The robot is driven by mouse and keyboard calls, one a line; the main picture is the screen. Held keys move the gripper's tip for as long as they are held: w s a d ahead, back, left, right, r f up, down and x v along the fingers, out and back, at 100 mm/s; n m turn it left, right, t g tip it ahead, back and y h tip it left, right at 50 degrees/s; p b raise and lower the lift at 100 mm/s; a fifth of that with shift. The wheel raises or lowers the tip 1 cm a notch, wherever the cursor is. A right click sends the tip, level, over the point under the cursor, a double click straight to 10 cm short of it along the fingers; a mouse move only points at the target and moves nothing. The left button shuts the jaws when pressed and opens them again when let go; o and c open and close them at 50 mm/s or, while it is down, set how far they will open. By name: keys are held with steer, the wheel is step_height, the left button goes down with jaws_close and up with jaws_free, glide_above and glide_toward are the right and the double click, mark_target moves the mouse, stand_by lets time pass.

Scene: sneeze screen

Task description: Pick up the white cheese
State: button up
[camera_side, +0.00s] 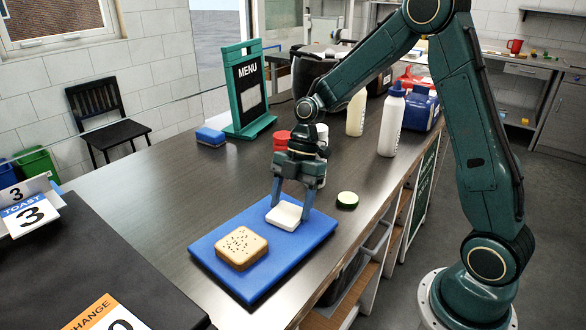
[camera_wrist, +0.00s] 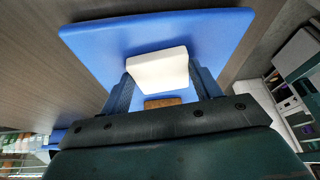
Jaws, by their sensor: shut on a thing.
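The white cheese (camera_side: 285,215) is a flat white square block over the far right part of the blue board (camera_side: 225,288). My gripper (camera_side: 291,207) points down with one finger on each side of the cheese and is shut on it. In the wrist view the cheese (camera_wrist: 157,68) sits between the two finger ends, over the blue board (camera_wrist: 100,42). I cannot tell whether the cheese rests on the board or is slightly above it. A bread slice with dark specks (camera_side: 241,248) lies on the board at the near left of the cheese, apart from it.
A white bottle (camera_side: 391,122), a cream bottle (camera_side: 356,114) and a blue box (camera_side: 421,110) stand further back. A menu stand (camera_side: 249,92) and a blue sponge (camera_side: 210,137) are at the far left.

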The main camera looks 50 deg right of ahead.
mark_target(291, 208)
steer(key=shift+r, duration=0.15)
step_height(291, 208, up, 20)
steer(key=shift+f, duration=0.2)
stand_by(0.6)
